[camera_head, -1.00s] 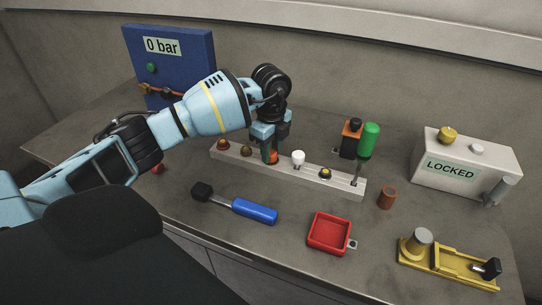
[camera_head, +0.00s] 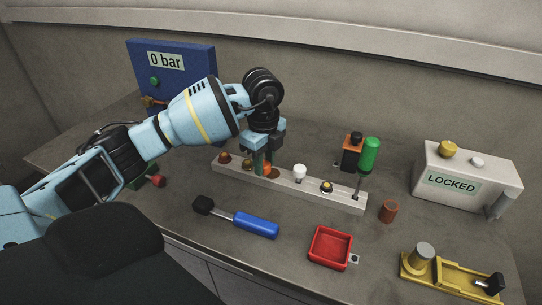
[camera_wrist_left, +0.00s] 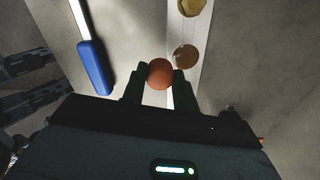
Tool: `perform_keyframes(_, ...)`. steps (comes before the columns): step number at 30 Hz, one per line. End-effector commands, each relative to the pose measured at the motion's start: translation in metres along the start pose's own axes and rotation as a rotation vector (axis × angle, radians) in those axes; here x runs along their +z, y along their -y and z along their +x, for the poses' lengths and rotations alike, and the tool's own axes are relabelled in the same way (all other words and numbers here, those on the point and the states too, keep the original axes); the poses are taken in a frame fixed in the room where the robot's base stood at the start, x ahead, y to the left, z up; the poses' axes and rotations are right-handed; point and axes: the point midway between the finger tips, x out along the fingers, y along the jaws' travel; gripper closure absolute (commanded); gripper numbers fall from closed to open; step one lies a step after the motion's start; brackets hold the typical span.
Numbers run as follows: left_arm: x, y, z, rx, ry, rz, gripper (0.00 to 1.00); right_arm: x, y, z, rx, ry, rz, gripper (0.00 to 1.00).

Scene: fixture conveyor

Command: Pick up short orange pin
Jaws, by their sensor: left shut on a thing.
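My left gripper (camera_head: 264,158) is shut on the short orange pin (camera_head: 267,169), seen by the white rail (camera_head: 341,195). In the left wrist view, the pin's round orange-brown end (camera_wrist_left: 160,73) sits between the two dark fingertips of the left gripper (camera_wrist_left: 158,82). A round brown socket (camera_wrist_left: 186,56) on the rail shows beside the pin, apart from it. The fingers hide part of the pin.
Other pieces stand in the rail, including a white one (camera_head: 299,172). Bare table lies between.

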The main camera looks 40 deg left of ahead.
Motion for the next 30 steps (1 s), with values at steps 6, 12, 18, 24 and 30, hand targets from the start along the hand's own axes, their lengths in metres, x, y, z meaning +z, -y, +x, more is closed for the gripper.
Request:
perform_keyframes(6, -0.006, -0.046, -0.004, 0.001, 0.003, 0.003, 0.93, -0.003, 0.0, 0.0, 0.001, -0.006, -0.001, 0.64)
perform_keyframes(12, -0.012, -0.082, -0.007, 0.002, 0.002, 0.002, 0.93, -0.002, 0.0, 0.0, 0.0, -0.004, 0.0, 0.64)
perform_keyframes(18, -0.016, -0.106, -0.009, 0.001, 0.001, 0.001, 0.93, 0.001, 0.0, 0.0, 0.0, 0.001, 0.0, 0.64)
perform_keyframes(24, -0.018, -0.116, -0.01, 0.001, 0.001, 0.0, 0.93, 0.004, 0.001, -0.002, -0.001, 0.007, 0.001, 0.64)
perform_keyframes(30, -0.019, -0.117, -0.011, 0.001, 0.001, 0.0, 0.93, 0.005, 0.001, -0.002, -0.001, 0.01, 0.001, 0.64)
